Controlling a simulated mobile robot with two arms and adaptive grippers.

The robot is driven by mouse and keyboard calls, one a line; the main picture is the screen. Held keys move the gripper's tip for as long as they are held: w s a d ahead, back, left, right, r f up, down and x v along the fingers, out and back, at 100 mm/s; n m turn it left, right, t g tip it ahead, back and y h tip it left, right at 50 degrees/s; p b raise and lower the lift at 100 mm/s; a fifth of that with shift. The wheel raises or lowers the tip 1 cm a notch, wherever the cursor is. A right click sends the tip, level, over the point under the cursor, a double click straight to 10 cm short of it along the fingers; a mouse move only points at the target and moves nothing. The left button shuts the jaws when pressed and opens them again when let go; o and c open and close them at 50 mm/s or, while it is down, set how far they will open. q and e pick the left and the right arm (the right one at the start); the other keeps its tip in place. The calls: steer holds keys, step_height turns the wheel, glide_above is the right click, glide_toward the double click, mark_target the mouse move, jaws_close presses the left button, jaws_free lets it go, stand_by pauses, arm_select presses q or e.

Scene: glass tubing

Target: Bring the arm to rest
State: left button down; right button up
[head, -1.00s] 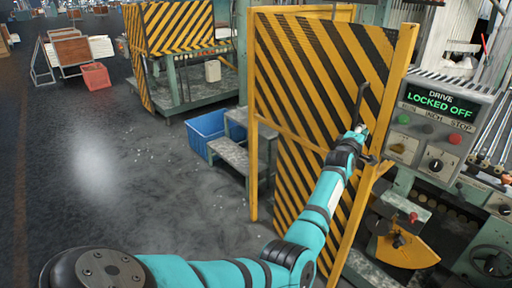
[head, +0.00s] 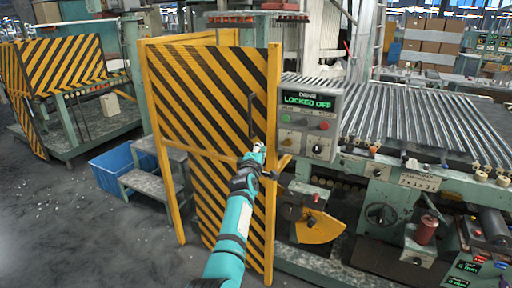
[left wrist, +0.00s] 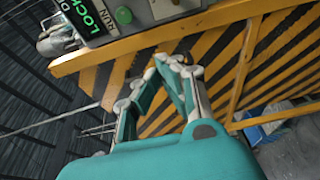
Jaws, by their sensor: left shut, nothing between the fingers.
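My left arm reaches up from the bottom of the head view. Its gripper (head: 258,147) is in front of the yellow-and-black striped guard door (head: 205,110), just below the door's dark handle (head: 252,115). In the left wrist view the gripper (left wrist: 172,62) has its fingertips together with nothing between them. The striped panel lies behind the fingers there; whether they touch it I cannot tell. My right gripper is in neither view.
A control box (head: 308,118) reading LOCKED OFF stands right of the door. A roller table (head: 430,120) extends right. Grey steps (head: 150,185) and a blue bin (head: 112,168) stand left of the door. Open floor (head: 80,235) lies at the lower left.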

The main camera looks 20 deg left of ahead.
arm_select(q)
steer(key=s+d+f+m+g+h, duration=0.1)
steer(key=s+d+f+m+g, duration=0.2)
steer(key=s+f, duration=0.9)
steer(key=s+d+f+m+g+h, duration=0.15)
steer(key=s+f+m, duration=0.35)
steer(key=f, duration=1.3)
steer(key=s+d+f+m+g, duration=0.2)
steer(key=s+f+m+g, duration=0.2)
steer(key=s+f, duration=0.85)
steer(key=s+d+f+m+g, duration=0.1)
steer(key=s+f+m+g, duration=0.35)
steer(key=s+f, duration=1.3)
steer(key=s+f+m+g, duration=0.1)
steer(key=s+f+m, duration=0.1)
steer(key=s, duration=1.2)
steer(key=s+f+m+g, duration=0.2)
steer(key=s+f+m, duration=0.1)
steer(key=s, duration=1.1)
steer(key=shift+s+d+f+m+g+h, duration=0.15)
steer(key=shift+s+f+m+g+h, duration=0.15)
steer(key=shift+m+h, duration=0.2)
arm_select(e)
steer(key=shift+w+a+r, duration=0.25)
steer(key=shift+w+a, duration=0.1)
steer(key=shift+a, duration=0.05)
arm_select(q)
steer(key=shift+w, duration=0.1)
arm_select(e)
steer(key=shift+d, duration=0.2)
